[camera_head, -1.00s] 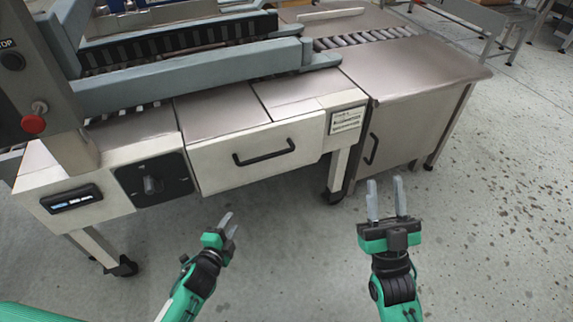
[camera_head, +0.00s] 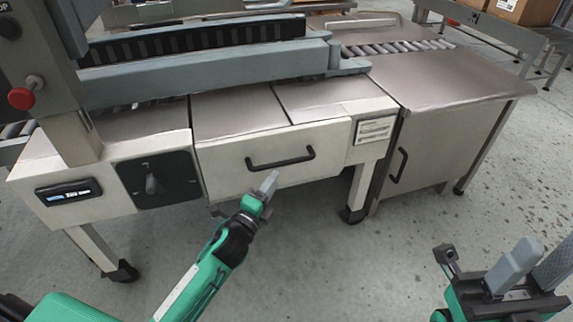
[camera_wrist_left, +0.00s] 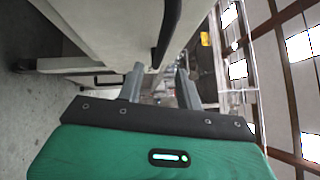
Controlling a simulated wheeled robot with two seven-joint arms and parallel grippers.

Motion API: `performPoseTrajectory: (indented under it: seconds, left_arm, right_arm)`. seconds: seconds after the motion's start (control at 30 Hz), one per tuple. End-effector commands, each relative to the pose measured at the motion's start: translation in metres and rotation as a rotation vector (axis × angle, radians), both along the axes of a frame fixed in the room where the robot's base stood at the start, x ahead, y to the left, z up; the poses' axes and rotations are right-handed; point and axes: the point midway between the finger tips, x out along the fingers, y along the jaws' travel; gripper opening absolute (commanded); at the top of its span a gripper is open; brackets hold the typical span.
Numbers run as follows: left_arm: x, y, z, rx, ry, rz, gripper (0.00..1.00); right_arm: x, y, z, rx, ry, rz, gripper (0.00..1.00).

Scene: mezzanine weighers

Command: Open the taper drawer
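The taper drawer (camera_head: 225,162) is a pale metal front panel in the long machine and looks shut. Its black bar handle (camera_head: 281,161) crosses the middle of the front. My left gripper (camera_head: 269,184) is just below the handle, fingers pointing up toward it. In the left wrist view, the left fingers (camera_wrist_left: 160,78) are apart, with the black handle (camera_wrist_left: 166,35) just beyond and between their tips in the picture. I cannot tell whether they touch it. My right gripper (camera_head: 535,262) is at the lower right, fingers apart and empty, away from the drawer.
A panel with a black rotary knob (camera_head: 152,184) is left of the drawer. A red button (camera_head: 21,98) is on the post. A cabinet with its own black handle (camera_head: 399,165) stands to the right. The floor in front is clear.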

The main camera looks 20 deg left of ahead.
Motion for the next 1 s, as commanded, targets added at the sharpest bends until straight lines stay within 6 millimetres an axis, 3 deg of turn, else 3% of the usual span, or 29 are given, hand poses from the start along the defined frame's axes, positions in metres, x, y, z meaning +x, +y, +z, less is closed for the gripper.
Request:
performPoseTrajectory:
  seconds: [0.5,1.0]
  left_arm:
    - [0.07,-0.014,0.009,-0.001,-0.001,0.001,0.36]
    - [0.082,-0.017,0.011,-0.001,0.001,0.0,0.36]
  right_arm:
    - [-0.002,0.0,0.0,0.004,-0.037,0.0,0.36]
    - [-0.006,-0.001,0.007,0.007,-0.062,0.001,0.36]
